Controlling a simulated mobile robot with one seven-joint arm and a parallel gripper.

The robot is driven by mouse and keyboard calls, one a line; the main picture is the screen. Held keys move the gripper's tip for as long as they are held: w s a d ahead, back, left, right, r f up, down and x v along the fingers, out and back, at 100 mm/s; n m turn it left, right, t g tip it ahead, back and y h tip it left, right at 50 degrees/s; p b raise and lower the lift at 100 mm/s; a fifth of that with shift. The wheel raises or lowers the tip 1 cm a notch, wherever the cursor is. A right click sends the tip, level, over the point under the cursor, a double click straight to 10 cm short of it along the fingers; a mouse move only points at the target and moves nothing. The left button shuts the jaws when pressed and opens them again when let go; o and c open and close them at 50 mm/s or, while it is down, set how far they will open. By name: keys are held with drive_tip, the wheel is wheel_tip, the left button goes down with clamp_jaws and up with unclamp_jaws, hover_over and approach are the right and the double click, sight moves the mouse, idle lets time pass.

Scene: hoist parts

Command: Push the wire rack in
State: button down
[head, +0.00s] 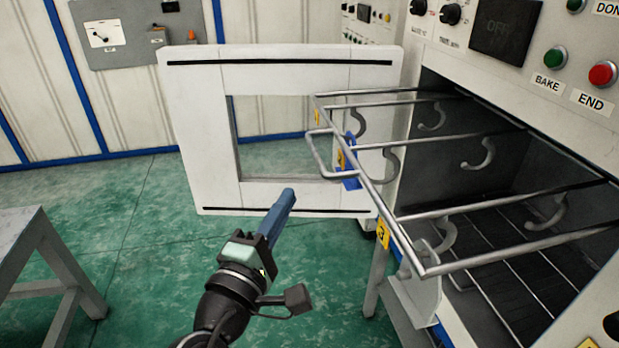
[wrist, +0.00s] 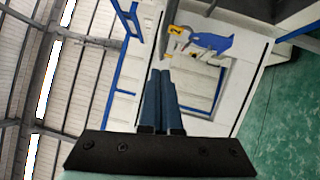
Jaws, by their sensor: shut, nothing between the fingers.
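The wire rack (head: 480,139) is a grey metal frame with cross bars and hanging hooks. In the head view it sticks out of the open oven chamber on the right, with yellow tags along its front bar and a handle loop (head: 318,158) at its outer side. My gripper (head: 289,194) is shut and empty, left of and apart from the rack, pointing up toward the oven door. In the wrist view my gripper's blue fingers (wrist: 162,78) are together. A blue piece (wrist: 212,42) with a yellow tag (wrist: 175,31) shows beyond them.
The white oven door (head: 190,130) with a window stands open behind the rack. The control panel with BAKE and END buttons (head: 603,74) is above the chamber. A grey table (head: 25,235) stands at the left. Green floor between is clear.

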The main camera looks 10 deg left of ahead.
drive_tip(key=w+d+p, duration=0.1)
drive_tip(key=d, duration=0.1)
drive_tip(key=w+d+p, duration=0.1)
drive_tip(key=w, duration=0.1)
drive_tip(key=shift+d+r, duration=0.35)
drive_tip(key=shift+r, duration=0.05)
